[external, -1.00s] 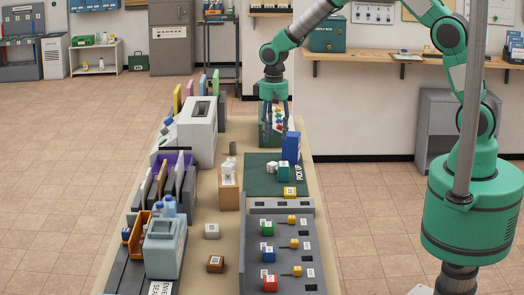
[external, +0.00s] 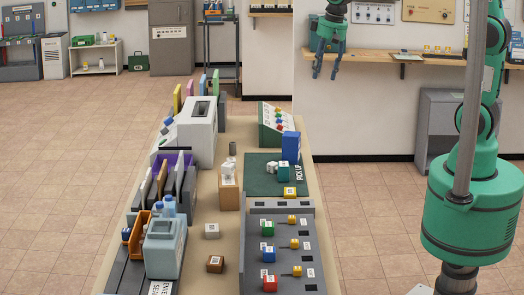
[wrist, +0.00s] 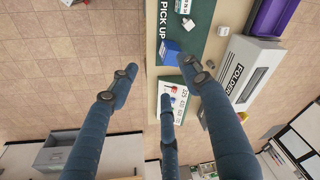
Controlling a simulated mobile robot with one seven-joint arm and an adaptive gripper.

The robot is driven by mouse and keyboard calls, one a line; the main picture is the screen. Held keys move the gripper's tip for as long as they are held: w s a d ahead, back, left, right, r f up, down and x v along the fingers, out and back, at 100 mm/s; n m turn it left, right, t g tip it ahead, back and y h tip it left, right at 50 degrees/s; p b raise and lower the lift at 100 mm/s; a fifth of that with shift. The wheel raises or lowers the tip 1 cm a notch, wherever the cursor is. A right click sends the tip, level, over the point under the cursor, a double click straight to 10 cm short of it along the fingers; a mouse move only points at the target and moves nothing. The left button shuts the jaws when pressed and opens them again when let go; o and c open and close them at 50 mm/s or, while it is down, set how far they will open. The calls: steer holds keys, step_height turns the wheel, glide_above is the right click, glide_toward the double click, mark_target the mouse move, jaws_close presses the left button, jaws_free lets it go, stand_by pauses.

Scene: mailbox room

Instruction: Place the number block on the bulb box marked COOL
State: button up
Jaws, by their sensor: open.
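My gripper (external: 326,75) is open and empty, in the air to the right of the long table, in front of the wall shelf. Its spread blue fingers also fill much of the wrist view. A tall blue box (external: 291,146) and a smaller teal box (external: 284,172) stand on the dark green PICK UP mat (external: 262,184). The wrist view shows the blue box (wrist: 170,53) and a white block (wrist: 188,24). I cannot read COOL or tell which piece is the number block.
A sloped panel with coloured knobs (external: 278,122) stands behind the mat. A grey board with coloured blocks (external: 282,225) is in front. A white FOLDERS box (external: 198,130) stands at left. Grey (external: 212,231) and brown (external: 215,264) blocks lie on the bare table strip.

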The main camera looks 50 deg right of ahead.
steer(key=s+d+r+t, duration=0.1)
steer(key=s+d+r, duration=0.2)
steer(key=s, duration=0.5)
steer(key=s+d+r+t, duration=0.1)
steer(key=s+d+r, duration=0.1)
steer(key=s, duration=0.7)
steer(key=s+d+r+t, duration=0.1)
steer(key=s+d+r, duration=0.2)
steer(key=s, duration=0.6)
steer(key=shift+d+r, duration=0.3)
steer(key=shift+d, duration=0.55)
steer(key=shift+s, duration=0.1)
steer(key=shift+o, duration=0.7)
